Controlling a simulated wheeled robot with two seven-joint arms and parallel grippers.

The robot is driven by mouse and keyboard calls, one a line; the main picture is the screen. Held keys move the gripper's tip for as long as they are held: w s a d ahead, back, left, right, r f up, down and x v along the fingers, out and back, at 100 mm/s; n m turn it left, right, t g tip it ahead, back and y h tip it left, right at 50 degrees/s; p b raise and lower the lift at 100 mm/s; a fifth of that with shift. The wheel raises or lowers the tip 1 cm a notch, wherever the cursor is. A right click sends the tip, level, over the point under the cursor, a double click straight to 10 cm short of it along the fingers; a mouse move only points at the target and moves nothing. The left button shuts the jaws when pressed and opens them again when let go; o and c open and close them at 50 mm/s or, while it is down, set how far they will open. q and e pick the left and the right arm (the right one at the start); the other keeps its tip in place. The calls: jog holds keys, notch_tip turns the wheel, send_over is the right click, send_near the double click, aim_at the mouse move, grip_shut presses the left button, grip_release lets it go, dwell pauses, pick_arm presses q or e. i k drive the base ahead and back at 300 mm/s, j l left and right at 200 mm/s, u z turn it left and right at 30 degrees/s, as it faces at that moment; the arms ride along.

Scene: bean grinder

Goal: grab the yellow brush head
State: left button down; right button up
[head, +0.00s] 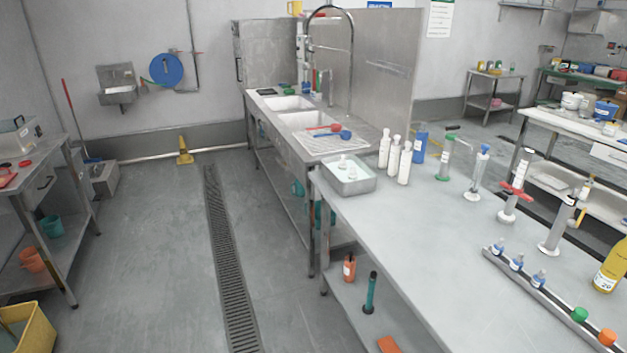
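I cannot make out a yellow brush head for certain. A small yellow piece (581,217) shows beside a tall clear cylinder (556,228) on the right of the near steel table; it is too small to tell what it is. A yellow cone-shaped thing (185,151) stands on the floor by the back wall. Neither of my grippers is in the head view.
The near steel table (420,255) holds white bottles (405,163), a metal tray (362,184), several cylinders and a yellow bottle (610,267). A sink counter (290,130) stands behind it. The floor left of it, along the drain grate (225,270), is clear. A yellow bin (38,325) is lower left.

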aim_at(342, 165)
jog(key=i+j+z, duration=0.35)
jog(key=i+j, duration=0.15)
jog(key=i+j+z, duration=0.2)
jog(key=i+j, duration=0.4)
jog(key=i+j+z, duration=0.25)
jog(key=i+j, duration=0.35)
jog(key=j, duration=0.15)
